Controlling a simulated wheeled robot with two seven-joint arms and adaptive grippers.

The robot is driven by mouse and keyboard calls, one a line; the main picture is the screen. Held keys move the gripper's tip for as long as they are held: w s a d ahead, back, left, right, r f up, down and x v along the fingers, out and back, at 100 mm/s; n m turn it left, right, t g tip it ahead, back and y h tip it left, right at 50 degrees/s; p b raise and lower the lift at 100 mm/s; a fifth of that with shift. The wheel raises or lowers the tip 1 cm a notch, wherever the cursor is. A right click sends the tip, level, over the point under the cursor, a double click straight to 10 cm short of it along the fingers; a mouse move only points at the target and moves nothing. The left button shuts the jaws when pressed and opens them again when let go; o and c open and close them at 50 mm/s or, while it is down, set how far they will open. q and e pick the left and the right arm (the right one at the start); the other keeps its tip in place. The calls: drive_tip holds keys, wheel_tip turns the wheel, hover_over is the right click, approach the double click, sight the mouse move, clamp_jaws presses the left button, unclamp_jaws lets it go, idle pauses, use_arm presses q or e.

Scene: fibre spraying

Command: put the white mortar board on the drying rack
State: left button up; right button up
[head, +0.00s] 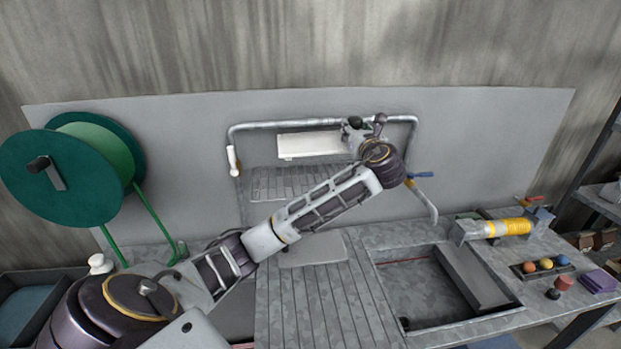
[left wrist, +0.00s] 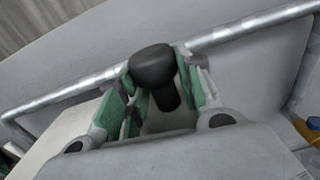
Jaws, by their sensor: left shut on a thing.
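The white mortar board (head: 308,145) shows in the head view as a pale rectangle inside the pipe frame, above the slatted part of the drying rack (head: 283,183). I cannot tell whether it touches the rack. My left gripper (head: 357,132) is at the board's right end, partly hidden by my wrist. In the left wrist view, the green-padded fingers of my left gripper (left wrist: 160,95) are closed around a dark, round-topped handle (left wrist: 153,68). The board's white surface (left wrist: 62,133) shows beside and below them. My right gripper is out of view.
A green reel (head: 60,180) stands at the left. A blue-handled tap (head: 422,175) is close to the right of my wrist. The slatted counter (head: 310,310) is clear in front.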

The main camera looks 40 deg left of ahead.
use_arm(q)
drive_tip(key=shift+f, duration=0.1)
wheel_tip(320, 180, down, 5)
drive_tip(key=shift+f, duration=0.5)
idle(0.3)
drive_tip(key=shift+f+p, duration=0.45)
drive_tip(key=shift+f, duration=1.45)
drive_tip(key=o, duration=1.2)
drive_tip(key=shift+o, duration=0.2)
drive_tip(key=shift+s+d, duration=0.1)
